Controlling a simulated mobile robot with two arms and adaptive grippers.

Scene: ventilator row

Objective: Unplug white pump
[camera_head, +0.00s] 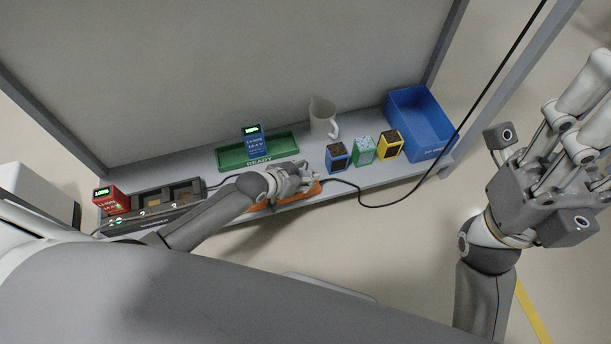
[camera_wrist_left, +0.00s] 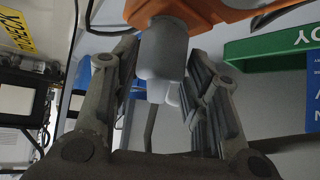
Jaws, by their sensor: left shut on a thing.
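An orange strip-like body (camera_head: 308,191) lies along the front of the shelf, with a black cable at its right end. In the left wrist view the orange body (camera_wrist_left: 215,10) is at the top, with a pale grey plug-like piece (camera_wrist_left: 162,50) against it. My left gripper (camera_head: 290,181) is over the orange body; in the left wrist view its fingers (camera_wrist_left: 163,70) are shut on the grey piece, which still touches the orange body. My right gripper (camera_head: 540,182) is open and empty, off the shelf's right end. I cannot pick out a white pump.
The shelf holds a charger (camera_head: 155,207) with a red battery (camera_head: 111,200), a green tray (camera_head: 225,158) with a blue battery (camera_head: 254,143), a white mug (camera_head: 321,117), several small coloured boxes (camera_head: 363,150) and a blue bin (camera_head: 436,133). A black cable (camera_head: 405,201) hangs over the front edge.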

